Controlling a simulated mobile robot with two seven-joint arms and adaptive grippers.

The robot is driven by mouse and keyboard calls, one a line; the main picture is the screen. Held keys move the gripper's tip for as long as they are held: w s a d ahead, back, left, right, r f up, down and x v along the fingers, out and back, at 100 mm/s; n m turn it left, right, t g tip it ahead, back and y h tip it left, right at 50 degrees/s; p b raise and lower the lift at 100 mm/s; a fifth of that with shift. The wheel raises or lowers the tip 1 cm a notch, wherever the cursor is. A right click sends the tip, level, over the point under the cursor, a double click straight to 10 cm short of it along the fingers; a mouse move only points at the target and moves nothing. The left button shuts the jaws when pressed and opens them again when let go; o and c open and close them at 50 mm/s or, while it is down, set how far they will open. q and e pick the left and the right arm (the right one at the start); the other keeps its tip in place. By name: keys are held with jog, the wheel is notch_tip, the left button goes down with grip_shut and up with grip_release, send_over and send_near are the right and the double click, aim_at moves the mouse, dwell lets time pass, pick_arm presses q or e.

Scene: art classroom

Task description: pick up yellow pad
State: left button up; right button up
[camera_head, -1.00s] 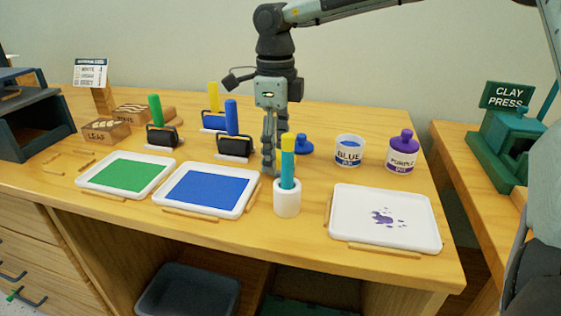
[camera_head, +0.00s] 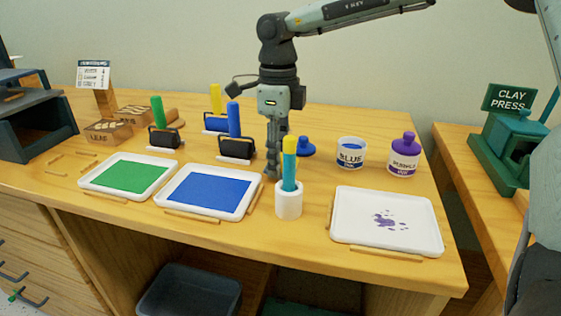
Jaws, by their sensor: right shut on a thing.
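The yellow pad (camera_head: 289,145) is the yellow top end of a teal stick (camera_head: 288,172). The stick stands upright in a small white cup (camera_head: 288,204) near the table's front edge. My right gripper (camera_head: 276,167) points down just left of and behind the stick, with its fingers low and close to the cup. It is shut on the stick with the yellow pad, though the contact is partly hidden behind the stick. My left gripper is not in view.
A blue paint tray (camera_head: 250,207) is left of the cup, with a green tray (camera_head: 168,176) beyond. A white tray (camera_head: 432,250) with purple spots is at right. Ink pots (camera_head: 352,157) and rollers (camera_head: 236,150) stand behind. The space above the cup's front is clear.

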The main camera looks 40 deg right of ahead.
jog(key=shift+r, duration=0.15)
pick_arm(q)
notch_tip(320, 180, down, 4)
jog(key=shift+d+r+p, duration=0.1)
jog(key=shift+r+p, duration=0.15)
jog(key=shift+p, duration=0.5)
pick_arm(e)
notch_tip(320, 180, up, 28)
jog(key=shift+f, duration=0.2)
